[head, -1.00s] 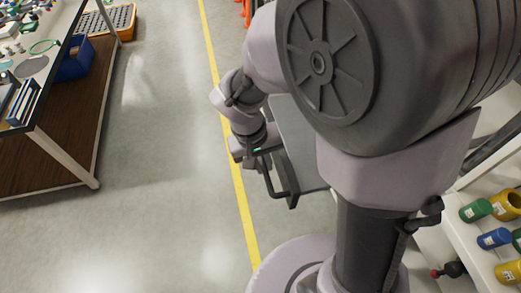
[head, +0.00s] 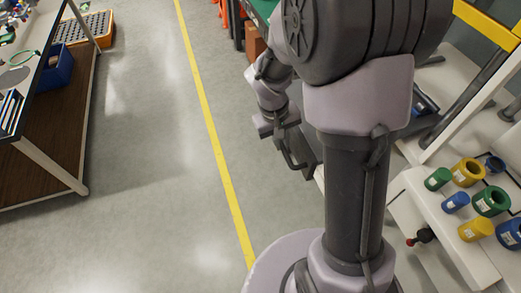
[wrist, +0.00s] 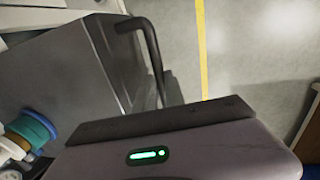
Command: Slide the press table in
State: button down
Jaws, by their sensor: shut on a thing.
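The press table is a flat dark-grey slab with a bent black bar handle. In the head view only a narrow part of the press table (head: 311,150) shows, the rest hidden behind my arm. Its handle (head: 288,156) sticks out to the left over the floor. My gripper (head: 279,128) is at the handle and shut on it. In the wrist view the table (wrist: 60,75) fills the left side, and its handle (wrist: 152,50) runs down behind the dark jaw edge of my gripper (wrist: 165,120). The exact grip is hidden there.
At the right stands a white shelf (head: 410,190) with several green, blue and yellow cylinders, beside a machine frame with a yellow bar (head: 488,20). A workbench (head: 50,150) stands left. The floor around the yellow line (head: 222,170) is clear.

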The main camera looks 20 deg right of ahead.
jog(key=d+p, duration=0.8)
jog(key=d, duration=2.1)
jog(key=shift+d+r, duration=0.1)
jog(key=shift+d, duration=0.05)
jog(key=shift+w, duration=0.1)
jog(key=c, duration=1.7)
grip_release()
jog(key=o, duration=0.3)
jog(key=shift+d, duration=0.2)
jog(key=shift+a, duration=0.1)
jog(key=a+r+p, duration=0.3)
jog(key=r+p, duration=0.1)
jog(key=r, duration=1.3)
jog(key=shift+a+p, duration=0.15)
jog(key=shift+p, duration=0.15)
